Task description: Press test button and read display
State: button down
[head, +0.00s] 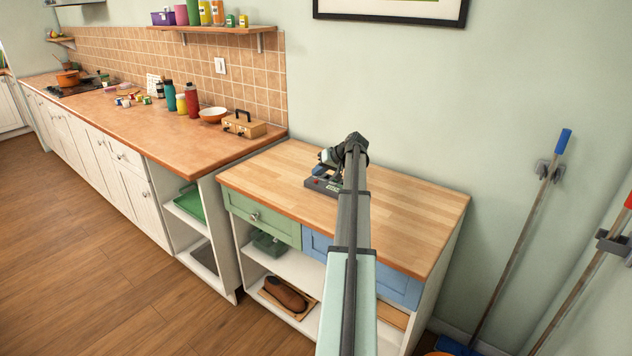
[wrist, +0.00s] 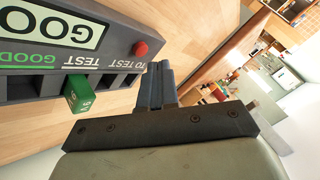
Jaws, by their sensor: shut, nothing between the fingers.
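The dark grey test device (head: 323,186) sits on the wooden counter. In the wrist view the device (wrist: 115,50) fills the upper left. Its pale display (wrist: 55,22) shows large letters "GOO", cut off by the picture edge. The red button (wrist: 141,48) is round and uncovered, beside the words "TO TEST". A green block (wrist: 78,97) sits at a slot near the "TEST" label; another label reads "GOOD" in green. My gripper (wrist: 158,72) is shut and empty, its fingertips close beside the red button; I cannot tell if they touch. My arm partly hides the device in the head view.
The wooden counter (head: 400,215) is otherwise bare around the device. Below are a green drawer (head: 262,216), a blue drawer (head: 395,283) and open shelves with a brown shoe (head: 285,294). The longer counter at left holds bottles and a wooden box (head: 244,125).

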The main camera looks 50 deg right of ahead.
aim_at(318, 182)
notch_tip(318, 182, up, 5)
dwell(0.8)
dwell(0.4)
